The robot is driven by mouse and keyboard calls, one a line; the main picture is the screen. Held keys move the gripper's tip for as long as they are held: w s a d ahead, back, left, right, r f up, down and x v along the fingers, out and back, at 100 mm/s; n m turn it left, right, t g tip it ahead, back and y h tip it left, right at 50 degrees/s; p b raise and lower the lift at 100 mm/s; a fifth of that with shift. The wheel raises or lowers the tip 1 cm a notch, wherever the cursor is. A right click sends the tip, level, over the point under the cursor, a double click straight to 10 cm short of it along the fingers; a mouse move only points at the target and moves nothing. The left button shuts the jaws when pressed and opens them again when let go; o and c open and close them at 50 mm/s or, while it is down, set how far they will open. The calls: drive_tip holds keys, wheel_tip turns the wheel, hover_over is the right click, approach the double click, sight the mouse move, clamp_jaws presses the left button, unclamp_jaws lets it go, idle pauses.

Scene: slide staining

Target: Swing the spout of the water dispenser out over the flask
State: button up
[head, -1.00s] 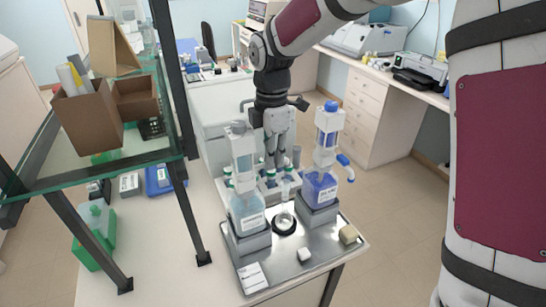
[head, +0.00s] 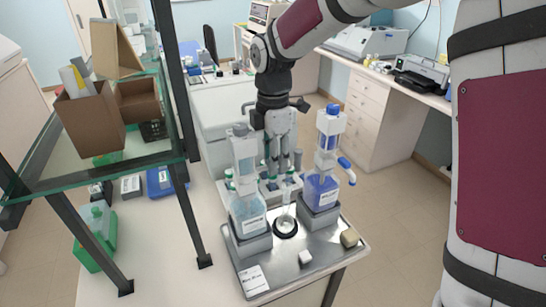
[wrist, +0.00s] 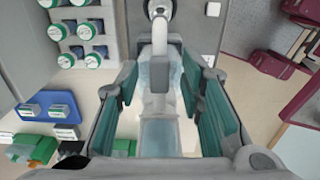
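The water dispenser (head: 248,212), with pale blue liquid and a grey cap, stands on a grey block at the left of the metal tray. The flask (head: 285,223) sits in a black ring to its right. My gripper (head: 278,172) points down behind and just right of the dispenser's upper part. In the wrist view my gripper (wrist: 162,74) is open, its teal-padded fingers on either side of a clear body. A whitish tube (wrist: 158,50), apparently the spout, runs between the fingers towards a dark ring. I cannot tell whether either finger touches it.
A second dispenser (head: 321,188) with violet-blue liquid and a blue cap stands right of the flask. Green-capped bottles (wrist: 88,42) stand in a rack behind. A card (head: 253,281) and small blocks lie on the metal tray (head: 285,268). A glass shelf (head: 100,170) rises at left.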

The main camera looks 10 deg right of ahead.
wheel_tip(320, 180, up, 12)
idle(0.5)
